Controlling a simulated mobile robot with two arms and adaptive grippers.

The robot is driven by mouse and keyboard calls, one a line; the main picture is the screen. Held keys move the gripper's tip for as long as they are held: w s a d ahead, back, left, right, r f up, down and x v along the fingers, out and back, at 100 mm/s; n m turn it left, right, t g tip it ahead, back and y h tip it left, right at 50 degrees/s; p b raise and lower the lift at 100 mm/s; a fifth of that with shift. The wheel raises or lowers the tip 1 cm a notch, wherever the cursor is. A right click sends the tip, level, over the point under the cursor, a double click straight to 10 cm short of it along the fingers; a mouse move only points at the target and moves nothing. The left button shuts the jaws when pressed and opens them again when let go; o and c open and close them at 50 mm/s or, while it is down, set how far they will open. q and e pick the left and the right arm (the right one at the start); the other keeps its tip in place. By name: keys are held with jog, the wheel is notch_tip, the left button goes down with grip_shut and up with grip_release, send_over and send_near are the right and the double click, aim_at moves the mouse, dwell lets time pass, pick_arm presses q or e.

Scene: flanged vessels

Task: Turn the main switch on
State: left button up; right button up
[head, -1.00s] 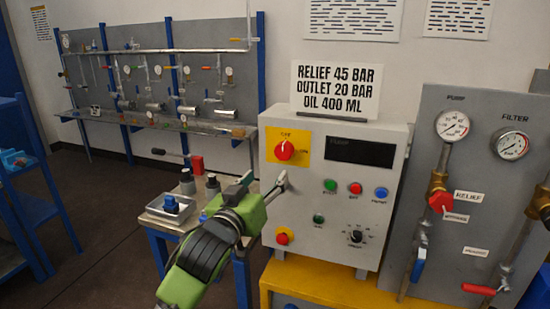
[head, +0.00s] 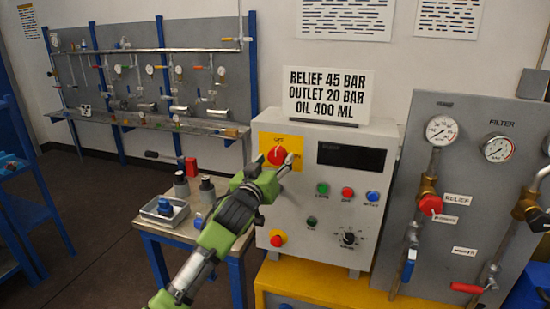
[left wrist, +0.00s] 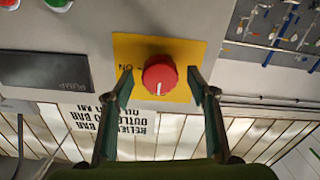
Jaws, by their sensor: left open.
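The main switch is a red round knob (head: 277,156) on a yellow plate (head: 264,140) at the upper left of the grey control box (head: 336,200). In the left wrist view the knob (left wrist: 160,75) with a white mark sits between my open fingers, and its yellow plate (left wrist: 195,52) reads ON at one side. My left gripper (head: 270,164) is at the knob in the head view, its fingers on either side. In the left wrist view the gripper (left wrist: 160,85) is open; I cannot tell whether a finger touches the knob. My right gripper is not in view.
A sign (head: 327,95) stands on the box. A small table (head: 178,229) with bottles and a tray is at left; a gauge panel (head: 470,180) is at right.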

pick_arm(q)
jog(key=shift+w+d, duration=0.2)
jog(key=shift+w, duration=0.35)
jog(key=shift+c, duration=0.3)
jog(key=c, duration=1)
jog(key=shift+c, duration=0.2)
